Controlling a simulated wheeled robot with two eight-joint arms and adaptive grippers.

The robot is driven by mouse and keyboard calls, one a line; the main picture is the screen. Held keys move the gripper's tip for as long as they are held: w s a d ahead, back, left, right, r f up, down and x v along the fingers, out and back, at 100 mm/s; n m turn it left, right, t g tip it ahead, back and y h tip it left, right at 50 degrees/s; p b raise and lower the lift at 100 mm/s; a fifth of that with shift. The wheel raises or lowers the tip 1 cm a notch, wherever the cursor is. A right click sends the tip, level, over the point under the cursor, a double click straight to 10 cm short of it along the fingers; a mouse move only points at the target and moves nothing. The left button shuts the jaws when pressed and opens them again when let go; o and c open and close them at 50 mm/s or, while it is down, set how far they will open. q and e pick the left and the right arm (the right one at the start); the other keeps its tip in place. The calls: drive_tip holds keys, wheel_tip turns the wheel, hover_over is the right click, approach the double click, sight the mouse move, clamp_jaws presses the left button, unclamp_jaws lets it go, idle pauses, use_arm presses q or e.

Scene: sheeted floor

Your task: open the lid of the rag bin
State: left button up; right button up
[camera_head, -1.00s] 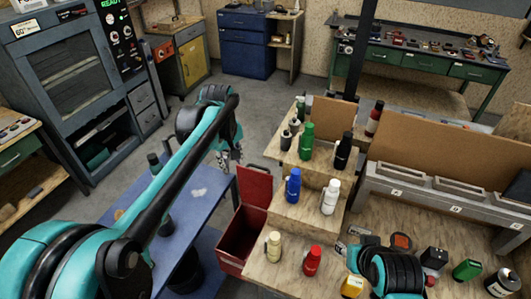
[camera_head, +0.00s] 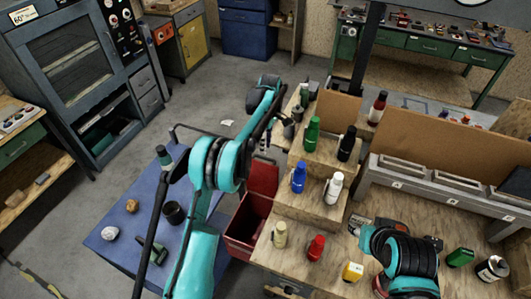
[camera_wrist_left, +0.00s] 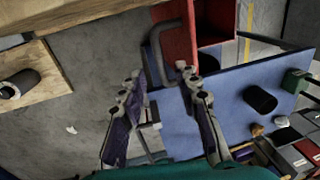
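The red rag bin (camera_head: 243,240) stands between the blue bench and the wooden stepped stand. Its red lid (camera_head: 263,177) stands raised at the far side, and the bin's dark inside shows. In the left wrist view, the red lid (camera_wrist_left: 176,35) is at the top centre, with the bin's opening beside it. My left gripper (camera_head: 266,143) is beyond the lid in the head view. My right gripper's fingers are not visible.
The stepped stand (camera_head: 313,208) holds several bottles close to the bin's right. The blue bench (camera_head: 115,238) lies to the left, with a dark cup (camera_head: 174,213) on it. A dark bent rail (camera_wrist_left: 164,55) runs near my left fingers.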

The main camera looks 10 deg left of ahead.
use_arm(q)
drive_tip(key=shift+s+a+f, duration=0.1)
drive_tip(key=shift+s+f, duration=0.1)
drive_tip(key=shift+f, duration=0.9)
drive_tip(key=shift+s+f, duration=0.15)
drive_tip(key=shift+f, duration=0.9)
clamp_jaws()
